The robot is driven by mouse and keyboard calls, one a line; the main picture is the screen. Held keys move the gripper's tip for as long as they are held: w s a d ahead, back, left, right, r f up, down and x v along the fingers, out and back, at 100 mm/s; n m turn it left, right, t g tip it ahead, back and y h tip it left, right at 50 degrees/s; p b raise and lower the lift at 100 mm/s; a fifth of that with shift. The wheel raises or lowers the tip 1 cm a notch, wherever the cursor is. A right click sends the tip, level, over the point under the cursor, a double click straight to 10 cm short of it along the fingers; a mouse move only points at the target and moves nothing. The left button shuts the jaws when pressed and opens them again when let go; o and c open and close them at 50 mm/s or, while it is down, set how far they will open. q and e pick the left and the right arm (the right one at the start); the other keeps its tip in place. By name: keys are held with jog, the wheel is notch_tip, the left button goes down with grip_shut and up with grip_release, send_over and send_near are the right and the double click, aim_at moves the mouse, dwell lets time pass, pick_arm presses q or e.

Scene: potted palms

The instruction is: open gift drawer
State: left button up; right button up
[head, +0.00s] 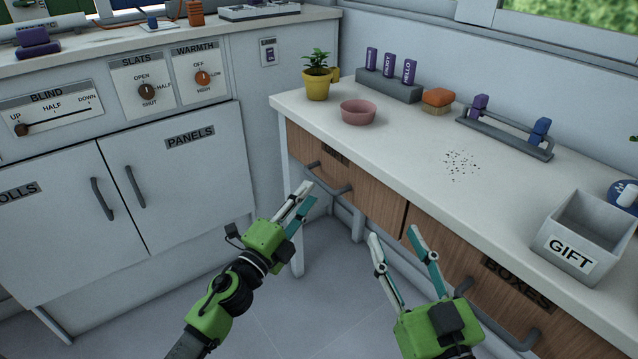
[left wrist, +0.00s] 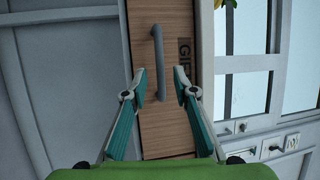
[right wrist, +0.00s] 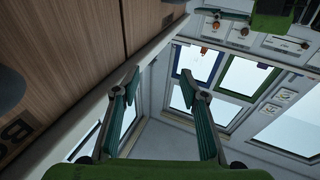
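The gift drawer (head: 375,200) is a brown wooden front at the left end of the right-hand counter, and it looks shut. Its grey bar handle (head: 330,180) is also in the left wrist view (left wrist: 158,55), beside a label (left wrist: 183,55) showing "GI", the rest hidden. My left gripper (head: 307,193) is open and empty just in front of the handle. In the left wrist view the handle's lower part lies between the fingertips (left wrist: 160,82); I cannot tell whether they touch it. My right gripper (head: 393,234) is open and empty, farther right before the counter.
The BOXES drawer (head: 480,270) with its handle is at right. A GIFT box (head: 577,240), pink bowl (head: 358,112), potted plant (head: 318,80) and dark specks stand or lie on the counter (head: 400,140). Cabinets (head: 180,190) are at left. Floor between is free.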

aim_at(319, 179)
pick_arm(q)
jog(key=x, duration=0.5)
jog(key=shift+w+d+b, duration=0.15)
jog(key=shift+w+b, duration=0.05)
jog(key=shift+b, duration=0.2)
jog(key=shift+w+d, duration=0.15)
jog(key=shift+w, duration=0.15)
pick_arm(e)
jog(key=r+t, duration=0.1)
jog(key=s+r+t, duration=0.1)
jog(key=r, duration=0.1)
jog(key=r+y, duration=0.1)
jog(key=r, duration=0.1)
jog(key=shift+s+a+t, duration=0.15)
jog(key=shift+s+t, duration=0.1)
jog(key=shift+t, duration=0.15)
pick_arm(q)
grip_shut()
